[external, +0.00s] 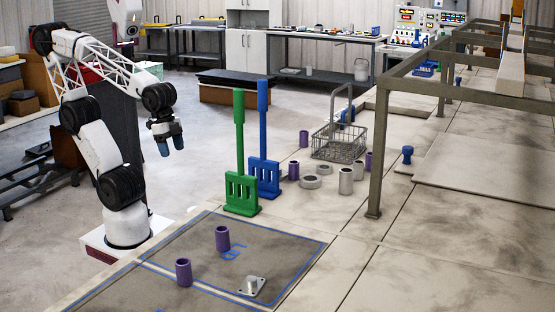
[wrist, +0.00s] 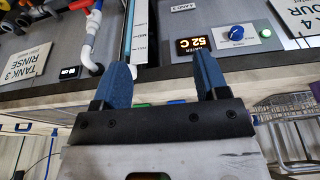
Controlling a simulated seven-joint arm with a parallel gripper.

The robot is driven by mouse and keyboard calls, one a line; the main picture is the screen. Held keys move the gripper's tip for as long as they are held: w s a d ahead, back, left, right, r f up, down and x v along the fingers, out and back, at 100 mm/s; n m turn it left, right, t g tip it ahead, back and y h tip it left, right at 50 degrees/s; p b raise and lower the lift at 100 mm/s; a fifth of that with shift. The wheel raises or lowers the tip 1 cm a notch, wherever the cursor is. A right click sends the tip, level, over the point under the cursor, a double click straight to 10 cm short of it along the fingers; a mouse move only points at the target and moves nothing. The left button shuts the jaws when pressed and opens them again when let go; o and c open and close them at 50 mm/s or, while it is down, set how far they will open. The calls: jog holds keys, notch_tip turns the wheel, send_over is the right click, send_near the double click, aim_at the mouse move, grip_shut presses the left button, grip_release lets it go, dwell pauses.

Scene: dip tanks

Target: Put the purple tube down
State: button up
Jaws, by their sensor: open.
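Several purple tubes are in the external view. One tube (external: 222,238) stands upright inside the blue-outlined area, and another tube (external: 183,272) stands upright nearer the camera, close to a blue line. Further tubes (external: 293,170) stand beyond the blue rack, near the wire basket. The frames do not show which tube the task means. My gripper (external: 171,149) is open and empty, raised to the left of the table, well apart from every tube.
A green rack (external: 241,190) and a blue rack (external: 264,175) with tall handles stand at the table's left edge. A wire basket (external: 339,146), pale cylinders and rings lie behind. A metal bracket (external: 251,287) sits in the outlined area. A grey frame (external: 377,160) rises at right.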

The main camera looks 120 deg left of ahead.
jog(key=w+v, duration=0.2)
jog(key=v, duration=0.6)
jog(key=w+d+r+m, duration=0.2)
jog(key=w+d, duration=0.2)
jog(key=w, duration=0.4)
jog(key=w+d+r+m, duration=0.2)
jog(key=w+d, duration=0.1)
jog(key=w, duration=0.4)
jog(key=m+g+h, duration=0.1)
jog(key=m+h, duration=0.1)
jog(key=m, duration=0.5)
send_over(223, 250)
jog(key=s+a, duration=0.2)
jog(key=s+a+x, duration=0.1)
jog(key=x, duration=0.5)
jog(key=a+x, duration=0.1)
jog(key=x, duration=0.2)
jog(key=shift+a+f, duration=0.1)
jog(key=shift+f, duration=0.1)
jog(key=shift+x, duration=1.3)
jog(key=shift+x, duration=2.65)
